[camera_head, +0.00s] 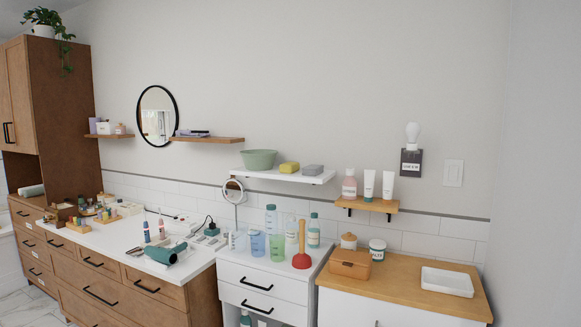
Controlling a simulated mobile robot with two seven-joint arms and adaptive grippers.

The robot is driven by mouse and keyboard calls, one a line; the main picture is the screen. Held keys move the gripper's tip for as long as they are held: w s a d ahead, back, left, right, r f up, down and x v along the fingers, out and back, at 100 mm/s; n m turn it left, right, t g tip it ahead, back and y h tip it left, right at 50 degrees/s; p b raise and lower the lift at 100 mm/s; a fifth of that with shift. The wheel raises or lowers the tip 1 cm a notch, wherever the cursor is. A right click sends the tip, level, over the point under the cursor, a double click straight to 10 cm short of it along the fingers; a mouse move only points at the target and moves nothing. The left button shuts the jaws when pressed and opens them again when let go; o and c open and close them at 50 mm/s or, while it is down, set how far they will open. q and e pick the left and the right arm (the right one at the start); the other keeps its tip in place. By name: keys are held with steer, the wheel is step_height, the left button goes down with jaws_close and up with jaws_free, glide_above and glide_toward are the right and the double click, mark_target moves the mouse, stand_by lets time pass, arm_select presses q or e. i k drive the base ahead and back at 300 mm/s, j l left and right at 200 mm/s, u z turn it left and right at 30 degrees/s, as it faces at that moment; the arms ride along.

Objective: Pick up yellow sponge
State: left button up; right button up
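The yellow sponge (289,168) lies on a white wall shelf (262,174), in the middle of the head view. A green bowl (259,159) stands to its left and a grey block (313,170), perhaps another sponge, lies to its right. The sponge looks unobstructed from the front. Neither of my grippers shows in this view, so their positions and states are hidden.
Below the shelf, a white cabinet holds cups, bottles and a red plunger (302,246). A small wooden shelf (367,205) with bottles is to the right. A round mirror (234,192) stands under the shelf's left end. The wall above is bare.

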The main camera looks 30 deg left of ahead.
mark_target(289, 167)
steer(key=i+j+z, duration=0.1)
steer(key=j, duration=0.3)
steer(key=i+j, duration=0.2)
steer(key=j, duration=0.2)
steer(key=i+j+z, duration=0.15)
steer(key=j, duration=0.25)
steer(key=i+j+z, duration=0.1)
steer(key=j, duration=0.35)
steer(key=i+j, duration=0.1)
steer(key=j, duration=0.3)
steer(key=i+z, duration=0.05)
